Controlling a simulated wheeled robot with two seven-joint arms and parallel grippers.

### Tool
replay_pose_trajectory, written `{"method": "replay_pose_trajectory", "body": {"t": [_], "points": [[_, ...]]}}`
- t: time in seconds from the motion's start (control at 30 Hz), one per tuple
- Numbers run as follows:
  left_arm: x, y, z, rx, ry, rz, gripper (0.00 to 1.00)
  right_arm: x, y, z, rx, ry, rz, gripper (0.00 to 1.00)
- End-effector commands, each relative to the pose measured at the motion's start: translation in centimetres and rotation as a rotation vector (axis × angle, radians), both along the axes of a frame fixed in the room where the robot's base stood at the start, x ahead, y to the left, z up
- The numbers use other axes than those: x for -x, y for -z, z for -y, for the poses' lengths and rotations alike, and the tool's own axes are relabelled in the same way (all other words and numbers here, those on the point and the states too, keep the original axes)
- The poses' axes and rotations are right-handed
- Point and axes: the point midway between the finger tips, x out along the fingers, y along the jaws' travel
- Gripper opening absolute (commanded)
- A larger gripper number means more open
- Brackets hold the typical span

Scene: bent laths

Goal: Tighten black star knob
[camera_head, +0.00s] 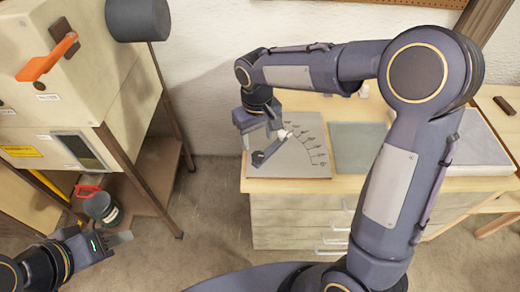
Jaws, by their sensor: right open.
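A pale board (300,180) with an arc of marks lies at the left end of the wooden workbench. A dark arm (270,150) lies on the board, with a rounded dark end (258,158) at its lower left that may be the black star knob; its star shape is too small to make out. My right gripper (260,140) points down over the board, close to this arm. It is open; whether it touches anything is unclear. My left gripper (121,239) is low at the left, apart from the bench, and its finger gap is not clear.
A dark canister (103,210) with a red handle is just above my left gripper. A cream cabinet (90,85) with an orange lever (45,60) fills the upper left. A grey-green mat (358,147) lies right of the board. Floor between cabinet and bench is clear.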

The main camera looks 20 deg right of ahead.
Motion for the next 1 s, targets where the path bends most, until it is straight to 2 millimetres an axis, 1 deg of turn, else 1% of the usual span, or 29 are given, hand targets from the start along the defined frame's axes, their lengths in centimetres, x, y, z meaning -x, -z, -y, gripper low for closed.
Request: {"method": "replay_pose_trajectory", "body": {"t": [0.3, 0.4, 0.57, 0.8, 0.87, 1.0], "points": [[0.0, -0.5, 0.0, 0.0, 0.0, 0.0, 0.36, 0.2, 5.0, 0.1, 0.0, 0.002, -0.005, 0.56], [0.0, -0.6, 0.0, 0.0, 0.0, 0.0, 0.36, 0.1, 6.1, 0.1, 0.001, 0.002, -0.004, 0.56], [0.0, -0.6, 0.0, 0.0, 0.0, 0.0, 0.36, 0.1, 7.1, 0.1, 0.0, 0.001, -0.002, 0.56], [0.0, -0.6, 0.0, 0.0, 0.0, 0.0, 0.36, 0.1, 7.2, 0.1, -0.001, 0.002, 0.0, 0.56], [0.0, -0.6, 0.0, 0.0, 0.0, 0.0, 0.36, 0.1, 7.2, 0.1, -0.001, 0.002, 0.0, 0.49], [0.0, -0.6, 0.0, 0.0, 0.0, 0.0, 0.36, 0.1, 7.2, 0.1, -0.001, 0.002, 0.0, 0.31]]}}
